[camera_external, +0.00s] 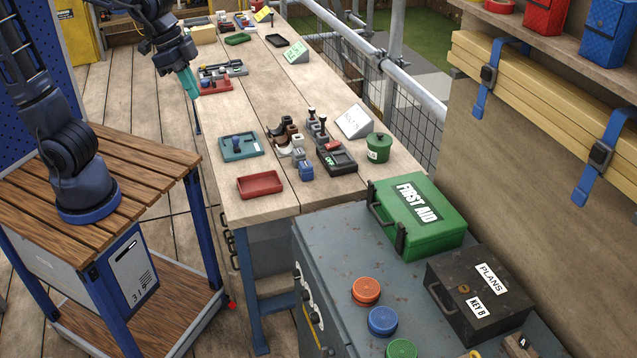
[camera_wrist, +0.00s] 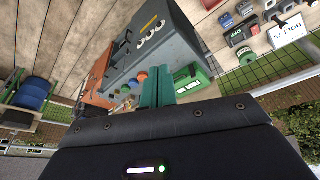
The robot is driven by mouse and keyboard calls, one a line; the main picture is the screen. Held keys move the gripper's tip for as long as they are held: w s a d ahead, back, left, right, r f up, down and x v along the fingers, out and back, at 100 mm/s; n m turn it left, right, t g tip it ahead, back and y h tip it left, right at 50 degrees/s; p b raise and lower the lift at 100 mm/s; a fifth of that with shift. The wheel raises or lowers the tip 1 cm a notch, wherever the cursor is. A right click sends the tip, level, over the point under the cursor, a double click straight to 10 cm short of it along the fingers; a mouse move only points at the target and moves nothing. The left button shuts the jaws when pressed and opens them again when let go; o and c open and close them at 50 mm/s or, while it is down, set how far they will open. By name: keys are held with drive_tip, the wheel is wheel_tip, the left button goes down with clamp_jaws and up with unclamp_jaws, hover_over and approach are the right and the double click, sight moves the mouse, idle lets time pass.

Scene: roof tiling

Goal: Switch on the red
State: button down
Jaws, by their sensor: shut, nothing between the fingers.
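An orange-red round cap (camera_external: 366,291) sits on the grey cabinet, beside a blue cap (camera_external: 382,321) and a green cap (camera_external: 401,350). My gripper (camera_external: 190,84) is shut and empty, with teal fingers, above the bench's left edge, far from the caps and black device. Its fingers (camera_wrist: 158,88) also show in the wrist view.
A red tray (camera_external: 260,185), a teal tray (camera_external: 240,145), a green pot (camera_external: 378,148) and small upright tools stand on the bench. The green first aid box (camera_external: 420,215) and a black box (camera_external: 480,297) stand on the grey cabinet. A metal railing (camera_external: 385,65) runs behind the bench.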

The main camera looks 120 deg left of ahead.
drive_tip(key=w+a+f+n, duration=0.2)
drive_tip(key=w+a+f, duration=0.1)
drive_tip(key=w+a, duration=0.65)
drive_tip(key=n+g, duration=0.2)
drive_tip(key=n, duration=0.2)
hover_over(338, 142)
drive_tip(key=s+d, duration=0.2)
wheel_tip(338, 142, down, 19)
drive_tip(key=shift+s, duration=0.1)
drive_tip(key=f, duration=0.4)
drive_tip(key=w+a+f, duration=0.1)
drive_tip(key=f, duration=0.8)
drive_tip(key=shift+w+a+f, duration=0.3)
drive_tip(key=shift+w+f, duration=0.05)
